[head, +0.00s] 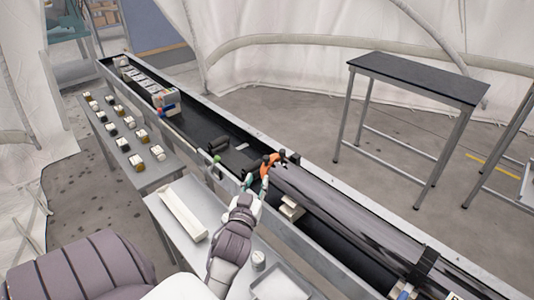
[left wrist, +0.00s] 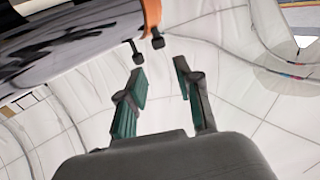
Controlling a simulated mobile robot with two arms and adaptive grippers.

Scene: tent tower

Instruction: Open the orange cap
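The orange cap (head: 270,162) sits on the end of a long dark tube (head: 345,212) that lies in the long trough in the head view. The cap's orange edge (left wrist: 152,14) also shows at the top of the left wrist view, with two small black knobs (left wrist: 157,41) hanging near it. My left gripper (head: 265,181) is close beside the cap, on its near side. In the left wrist view, my left gripper (left wrist: 160,78) is open and empty, its green-padded fingers apart below the black knobs. My right gripper is not in view.
The grey trough (head: 230,185) has raised walls. A grey side table (head: 158,203) holds a long cream block (head: 183,211). Several small blocks stand on a bench (head: 122,165) at left. A dark-topped table (head: 420,80) stands behind, with open floor around it.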

